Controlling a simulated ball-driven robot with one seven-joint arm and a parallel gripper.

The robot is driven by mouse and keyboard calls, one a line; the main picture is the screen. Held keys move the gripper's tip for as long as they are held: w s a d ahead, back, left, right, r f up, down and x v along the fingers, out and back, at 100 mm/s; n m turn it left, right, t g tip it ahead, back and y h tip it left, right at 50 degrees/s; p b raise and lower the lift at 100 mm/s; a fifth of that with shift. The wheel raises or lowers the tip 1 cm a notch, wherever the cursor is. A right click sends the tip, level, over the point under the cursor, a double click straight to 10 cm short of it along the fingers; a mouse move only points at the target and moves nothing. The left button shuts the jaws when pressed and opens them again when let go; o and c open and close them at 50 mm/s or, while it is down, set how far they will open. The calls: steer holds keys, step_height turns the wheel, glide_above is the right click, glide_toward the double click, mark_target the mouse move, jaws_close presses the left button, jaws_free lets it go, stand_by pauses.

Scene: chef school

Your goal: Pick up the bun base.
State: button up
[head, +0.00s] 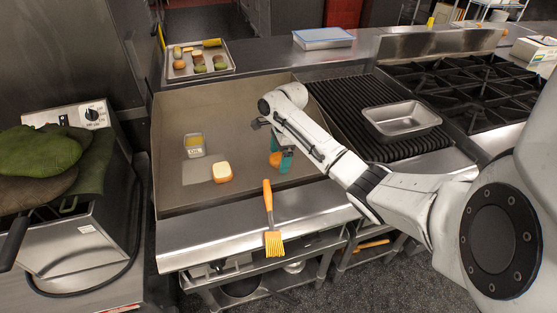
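A bun half (221,172) lies on the flat griddle with its pale face up and a browned edge. A second, orange-brown bun piece (275,159) is farther right on the griddle, partly hidden by my gripper. I cannot tell for sure which of the two is the bun base. My gripper (282,160) points down over the right part of the griddle, its teal fingers right at the orange-brown piece. The arm and fingers overlap, so I cannot see whether they are open or closed on it.
A small oil container (194,146) stands on the griddle (180,193). An orange brush (270,220) lies across its front edge. A tray (226,70) of food pieces is behind. A metal pan (401,121) sits on the ribbed grill to the right. Green mitts (40,152) lie left.

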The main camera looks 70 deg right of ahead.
mark_target(277, 157)
steer(key=c, duration=1.1)
steer(key=shift+r, duration=0.2)
steer(key=shift+r, duration=0.3)
step_height(277, 157, up, 2)
steer(key=shift+w, duration=0.1)
steer(key=shift+s+a+r+p, duration=1.3)
steer(key=shift+s+a+r, duration=0.3)
steer(key=shift+a, duration=0.2)
steer(key=shift+s+a+r+p, duration=1.3)
steer(key=shift+s+a+r, duration=0.15)
steer(key=shift+a+r, duration=0.3)
steer(key=shift+s+a+r+p, duration=1.3)
steer(key=shift+s+a+r, duration=0.3)
steer(key=shift+a, duration=0.2)
